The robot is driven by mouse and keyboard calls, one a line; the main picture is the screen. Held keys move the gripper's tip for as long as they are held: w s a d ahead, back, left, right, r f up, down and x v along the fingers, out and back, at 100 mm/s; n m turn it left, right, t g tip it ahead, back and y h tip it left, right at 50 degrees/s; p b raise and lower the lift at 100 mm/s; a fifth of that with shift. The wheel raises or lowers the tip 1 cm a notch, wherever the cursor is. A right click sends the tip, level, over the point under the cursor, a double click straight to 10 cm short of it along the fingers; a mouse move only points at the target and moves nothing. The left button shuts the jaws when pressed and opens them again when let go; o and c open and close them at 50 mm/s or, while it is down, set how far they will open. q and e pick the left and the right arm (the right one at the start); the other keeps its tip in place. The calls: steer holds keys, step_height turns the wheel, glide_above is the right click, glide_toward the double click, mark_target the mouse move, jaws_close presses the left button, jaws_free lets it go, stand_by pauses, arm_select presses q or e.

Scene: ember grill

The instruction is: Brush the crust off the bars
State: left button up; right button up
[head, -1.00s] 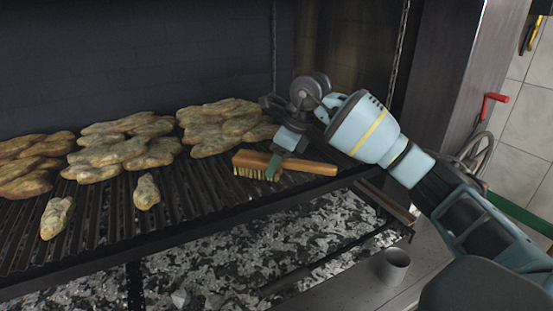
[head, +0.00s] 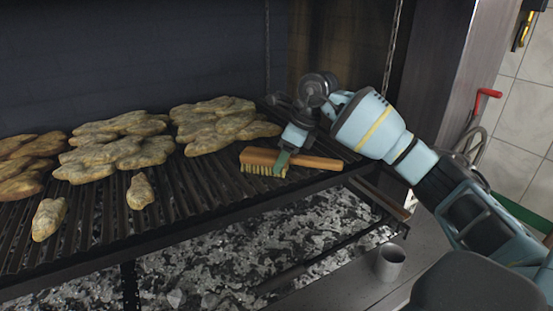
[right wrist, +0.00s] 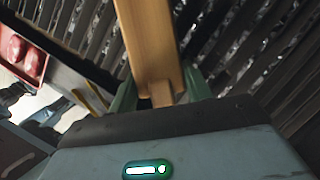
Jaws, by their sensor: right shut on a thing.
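A brush (head: 310,161) with a wooden back and pale bristles lies bristles down at the right part of the dark grill bars (head: 190,195). My right gripper (head: 283,165) is shut on its wooden back from above. In the right wrist view the brush's wood (right wrist: 150,45) runs up from between the green fingers (right wrist: 160,92). Lumpy tan-brown pieces lie in heaps on the bars: a right heap (head: 220,128), a middle heap (head: 115,155) and a left heap (head: 25,170). Which lumps are crust I cannot tell. My left gripper is not in view.
Two small lumps (head: 140,191) (head: 48,218) lie apart near the front. Grey coals (head: 320,215) lie below the bars. A grey cup (head: 390,263) stands on the front ledge. A chain (head: 392,50) hangs behind my right arm. A red crank handle (head: 487,97) is at right.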

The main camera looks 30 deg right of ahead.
steer(key=shift+d, duration=0.15)
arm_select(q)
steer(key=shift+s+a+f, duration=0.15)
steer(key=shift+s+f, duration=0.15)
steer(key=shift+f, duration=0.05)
arm_select(e)
steer(key=shift+s+d+f, duration=0.1)
steer(key=shift+d, duration=0.75)
steer(key=shift+s+d+f, duration=0.1)
steer(key=shift+d, duration=0.75)
steer(key=shift+d, duration=0.15)
steer(key=shift+d, duration=0.25)
steer(key=shift+d+b, duration=0.3)
steer(key=shift+d, duration=1.1)
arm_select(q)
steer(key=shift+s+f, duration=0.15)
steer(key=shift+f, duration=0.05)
arm_select(e)
steer(key=shift+d+r, duration=0.1)
steer(key=shift+d, duration=0.05)
steer(key=shift+s+d+r, duration=0.1)
steer(key=shift+d+r, duration=0.05)
steer(key=shift+d, duration=1.5)
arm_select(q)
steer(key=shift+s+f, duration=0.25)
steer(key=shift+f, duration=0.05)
